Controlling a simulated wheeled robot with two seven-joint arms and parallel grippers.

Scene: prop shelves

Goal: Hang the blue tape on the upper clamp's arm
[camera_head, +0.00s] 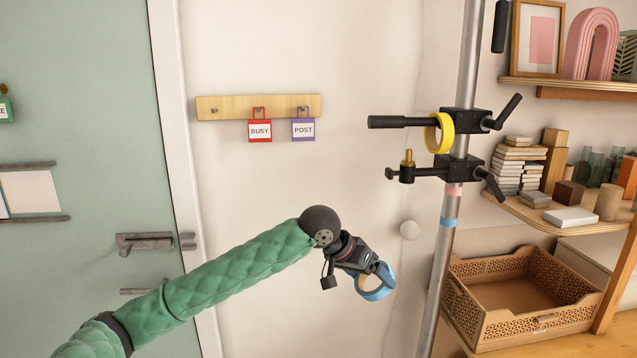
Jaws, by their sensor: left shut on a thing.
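My left gripper (367,268) is shut on the blue tape (376,294), a ring roll hanging from its fingers, left of the metal pole and below the clamps. The upper clamp (459,121) is fixed on the pole, and its black arm (388,122) points left. A yellow tape roll (440,132) hangs around that arm close to the clamp body; the outer part of the arm is bare. The lower clamp (463,167) sits just below, with a brass stud on its short arm. The blue tape is apart from both clamps. My right gripper does not show.
The metal pole (440,255) carries pink and blue bands. A wooden peg rail (225,107) with BUSY and POST tags is on the wall. Shelves with blocks and a wooden crate (525,328) stand at right. The space left of the clamps is free.

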